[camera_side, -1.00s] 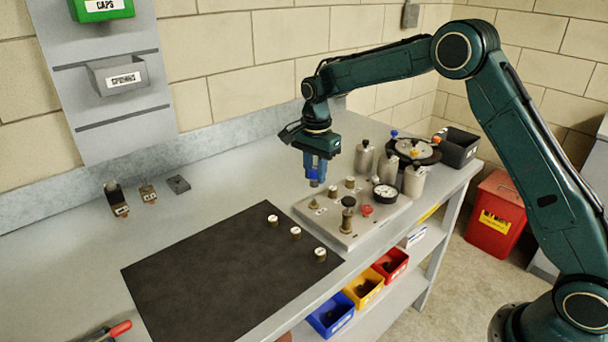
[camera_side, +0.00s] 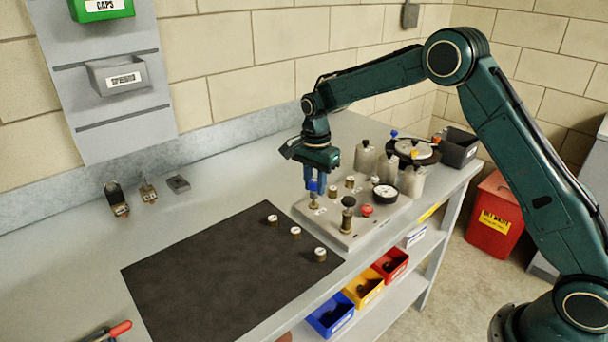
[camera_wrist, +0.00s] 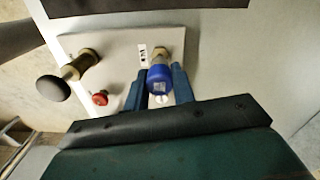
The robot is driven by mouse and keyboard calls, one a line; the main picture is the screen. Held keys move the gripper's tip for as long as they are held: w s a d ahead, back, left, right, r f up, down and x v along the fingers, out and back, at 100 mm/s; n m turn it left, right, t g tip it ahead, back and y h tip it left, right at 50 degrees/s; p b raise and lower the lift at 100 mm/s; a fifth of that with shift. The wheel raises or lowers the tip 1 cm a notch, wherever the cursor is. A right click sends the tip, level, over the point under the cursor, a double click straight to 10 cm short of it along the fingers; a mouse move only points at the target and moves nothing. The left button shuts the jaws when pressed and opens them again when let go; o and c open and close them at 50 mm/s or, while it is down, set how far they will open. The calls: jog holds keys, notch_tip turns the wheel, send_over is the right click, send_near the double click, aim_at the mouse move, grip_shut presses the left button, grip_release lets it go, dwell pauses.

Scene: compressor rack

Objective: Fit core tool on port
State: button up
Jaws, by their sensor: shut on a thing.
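The core tool (camera_wrist: 159,78) has a blue cap and is held between the blue fingers of my gripper (camera_wrist: 160,92). It also shows in the side view (camera_side: 313,185). My gripper (camera_side: 314,186) points down over the left part of the grey port plate (camera_side: 345,237). The tool's lower end stands in line with a brass port (camera_side: 314,203) and seems to meet it in both views. I cannot tell whether it is seated, as the tool and fingers hide the joint. A label sits beside this port in the wrist view.
A valve with a black knob (camera_side: 348,203), a red button (camera_side: 366,210) and a gauge (camera_side: 385,195) stand on the plate. Metal canisters (camera_side: 413,181) stand behind. A black mat (camera_side: 225,275) holds several small caps at its right edge.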

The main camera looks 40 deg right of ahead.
jog(key=shift+f, duration=1.25)
dwell(0.9)
jog(key=o, duration=1.5)
jog(key=shift+r, duration=0.1)
jog(key=shift+r, duration=3.35)
jog(key=shift+r, duration=0.1)
